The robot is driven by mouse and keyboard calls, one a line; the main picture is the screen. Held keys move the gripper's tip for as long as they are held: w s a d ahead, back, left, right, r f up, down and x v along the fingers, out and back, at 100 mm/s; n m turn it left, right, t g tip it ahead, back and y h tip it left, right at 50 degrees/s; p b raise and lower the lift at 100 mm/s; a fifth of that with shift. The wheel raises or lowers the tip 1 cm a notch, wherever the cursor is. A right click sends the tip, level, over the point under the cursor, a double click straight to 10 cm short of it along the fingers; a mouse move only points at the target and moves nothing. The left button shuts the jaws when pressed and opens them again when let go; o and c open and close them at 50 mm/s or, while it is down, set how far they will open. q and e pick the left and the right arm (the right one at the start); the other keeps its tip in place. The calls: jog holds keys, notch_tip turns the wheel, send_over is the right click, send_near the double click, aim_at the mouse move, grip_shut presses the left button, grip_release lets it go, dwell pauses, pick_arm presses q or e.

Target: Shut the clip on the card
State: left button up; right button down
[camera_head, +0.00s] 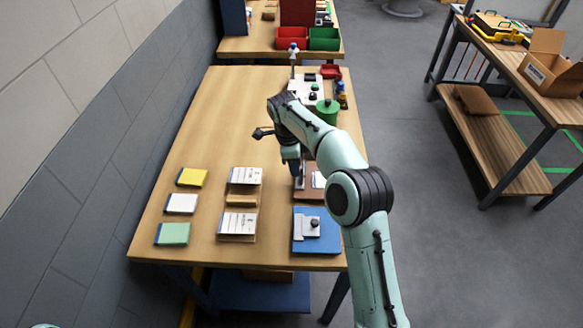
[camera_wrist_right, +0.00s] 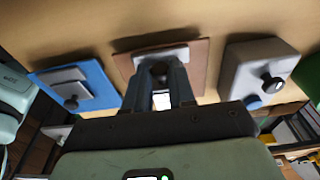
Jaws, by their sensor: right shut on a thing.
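A brown board (camera_head: 309,195) lies at the right edge of the table, partly covered by my right arm. In the right wrist view, the board (camera_wrist_right: 125,66) carries a grey clip plate (camera_wrist_right: 163,53) with a dark knob. My right gripper (camera_wrist_right: 161,72) points down at this clip, its fingers shut on the knob. In the head view the right gripper (camera_head: 298,178) is over the board. A white card (camera_head: 318,180) shows beside the fingers; how it sits under the clip is hidden. My left gripper is not in view.
A blue board (camera_head: 328,243) with a grey clip lies nearer. Two card stacks (camera_head: 238,223) and yellow, white and green pads (camera_head: 173,234) lie to the left. A white box with a black knob (camera_wrist_right: 272,82) and a green cylinder (camera_head: 327,111) stand farther back. The table's left middle is clear.

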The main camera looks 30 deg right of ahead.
aim_at(305, 168)
jog(key=d+t+y, duration=0.1)
jog(key=s+d+y+b, duration=0.1)
jog(key=y, duration=0.1)
jog(key=shift+s+r+t, duration=0.1)
jog(key=shift+s+t, duration=0.05)
jog(key=shift+t, duration=0.25)
jog(key=shift+s+d+t+y, duration=0.25)
jog(key=shift+d+t+y, duration=0.3)
jog(key=shift+y, duration=0.35)
jog(key=shift+s+d+t+y+b, duration=0.4)
jog(key=shift+d+t+y, duration=0.2)
jog(key=shift+y, duration=0.5)
jog(key=t+y, duration=0.1)
jog(key=d+f+t+y, duration=0.1)
jog(key=y, duration=0.1)
jog(key=shift+s+d+f, duration=0.15)
jog(key=shift+s, duration=0.25)
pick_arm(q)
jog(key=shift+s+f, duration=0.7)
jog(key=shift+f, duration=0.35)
pick_arm(e)
jog(key=shift+s+d+f+t+y, duration=0.15)
jog(key=shift+d+f+t+y, duration=0.15)
jog(key=shift+t+y, duration=0.4)
jog(key=shift+s+d+f+t+y, duration=0.15)
jog(key=shift+f+t+y, duration=0.2)
jog(key=shift+y, duration=0.55)
jog(key=c, duration=1)
grip_release()
jog(key=shift+o, duration=0.2)
